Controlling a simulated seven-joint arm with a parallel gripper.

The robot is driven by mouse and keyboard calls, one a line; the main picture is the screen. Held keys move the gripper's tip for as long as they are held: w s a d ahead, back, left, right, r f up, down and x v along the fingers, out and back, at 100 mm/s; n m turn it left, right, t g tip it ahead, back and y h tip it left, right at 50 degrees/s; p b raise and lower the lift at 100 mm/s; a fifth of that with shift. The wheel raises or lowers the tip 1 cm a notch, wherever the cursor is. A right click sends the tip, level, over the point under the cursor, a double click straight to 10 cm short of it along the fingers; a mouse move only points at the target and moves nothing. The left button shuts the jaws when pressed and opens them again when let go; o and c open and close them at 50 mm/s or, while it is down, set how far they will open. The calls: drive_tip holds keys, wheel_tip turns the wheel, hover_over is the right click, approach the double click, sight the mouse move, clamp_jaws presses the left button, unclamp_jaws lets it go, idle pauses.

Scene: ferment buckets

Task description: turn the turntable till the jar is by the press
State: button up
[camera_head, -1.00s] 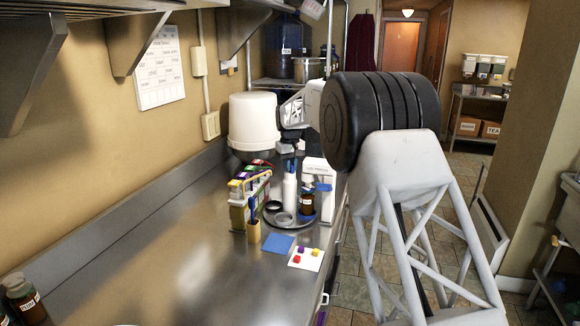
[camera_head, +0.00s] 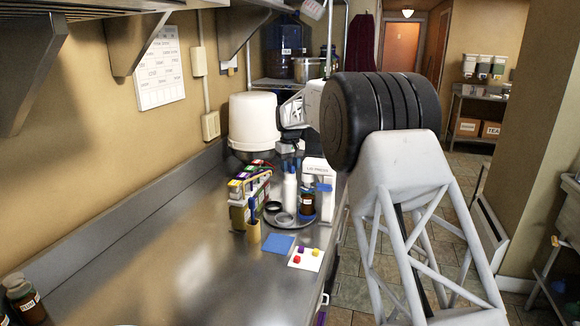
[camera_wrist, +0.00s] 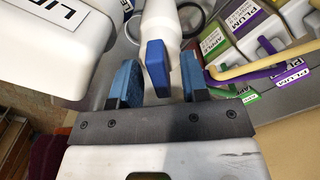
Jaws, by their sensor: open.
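The turntable (camera_head: 284,223) is a dark round plate on the steel counter. On it stand a white bottle (camera_head: 290,190), a brown jar (camera_head: 307,198) with a pale label, and dark and grey rings. The white lid press (camera_head: 318,172) stands just behind and right of the jar; it also shows at the left of the wrist view (camera_wrist: 45,40). My gripper (camera_head: 290,163) is above the far side of the turntable. In the wrist view my gripper (camera_wrist: 158,84) is open, with a blue upright piece (camera_wrist: 156,62) between its blue fingers, in front of the white bottle. Contact is unclear.
A rack of labelled colored cartons (camera_head: 248,190) stands close left of the turntable. A white bucket (camera_head: 254,120) is behind.

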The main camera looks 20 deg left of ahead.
drive_tip(key=shift+r, duration=0.1)
drive_tip(key=shift+r, duration=3.8)
drive_tip(key=shift+s+d+r, duration=0.2)
drive_tip(key=shift+d+r, duration=0.15)
drive_tip(key=shift+d, duration=0.2)
drive_tip(key=s+d+r+m+t, duration=0.15)
drive_tip(key=s+d+r, duration=0.35)
drive_tip(key=s+d, duration=1)
drive_tip(key=s+d+r+m, duration=0.3)
drive_tip(key=s+d+r, duration=0.2)
drive_tip(key=s+d, duration=1)
drive_tip(key=s+d+f+m, duration=0.1)
drive_tip(key=s+d+f, duration=0.3)
drive_tip(key=s, duration=0.7)
drive_tip(key=s+d+f+m, duration=0.2)
drive_tip(key=s+d+f, duration=0.3)
drive_tip(key=s+d, duration=0.4)
drive_tip(key=s+d+f+m+t, duration=0.1)
drive_tip(key=s+d+f, duration=0.4)
drive_tip(key=s, duration=0.8)
drive_tip(key=shift+d+f+m, duration=0.2)
drive_tip(key=shift+d+m, duration=0.15)
drive_tip(key=shift+d, duration=0.3)
